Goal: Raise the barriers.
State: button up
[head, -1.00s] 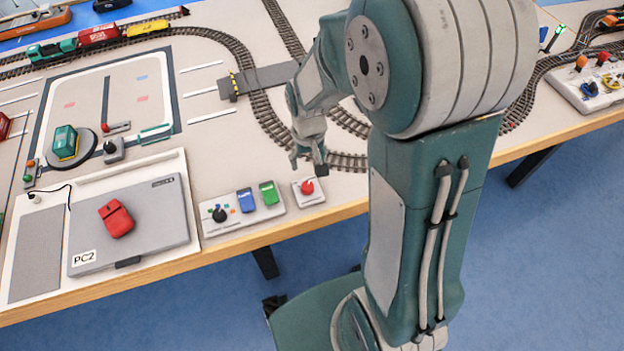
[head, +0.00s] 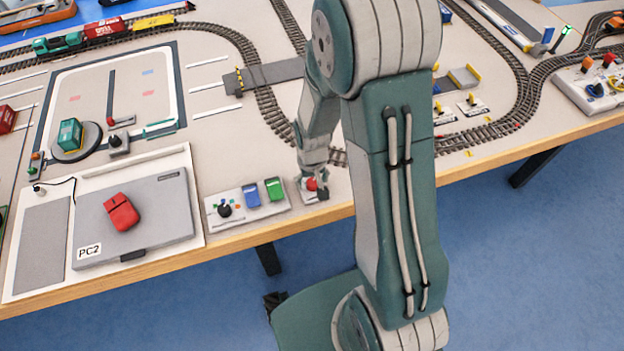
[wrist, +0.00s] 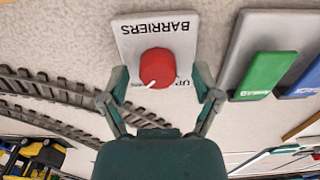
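A red knob (wrist: 157,66) sits on a small light plate (wrist: 127,34) marked BARRIERS, upside down in the wrist view. Its white pointer line points down and left there; an "UP" label beside it is partly hidden. My gripper (wrist: 160,84) is open, one finger on each side of the knob, with gaps visible between. In the head view my gripper (head: 314,188) is low over the plate at the table's front edge, and the red knob (head: 311,184) shows partly. A yellow-and-black striped barrier piece (head: 239,80) stands at the grey track crossing (head: 274,73).
A control panel with a blue block (head: 251,195), a green block (head: 273,188) and a black knob (head: 224,210) lies just left of the plate. Curved rail track (head: 262,100) runs behind.

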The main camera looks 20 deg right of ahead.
jog(key=c, duration=1)
jog(key=shift+d, duration=0.1)
grip_shut()
jog(key=shift+n, duration=0.4)
jog(key=n, duration=0.3)
jog(key=shift+n, duration=0.3)
jog(key=n, duration=0.4)
jog(key=shift+s+n, duration=0.1)
jog(key=shift+n, duration=0.2)
jog(key=n, duration=0.4)
jog(key=shift+n, duration=2.5)
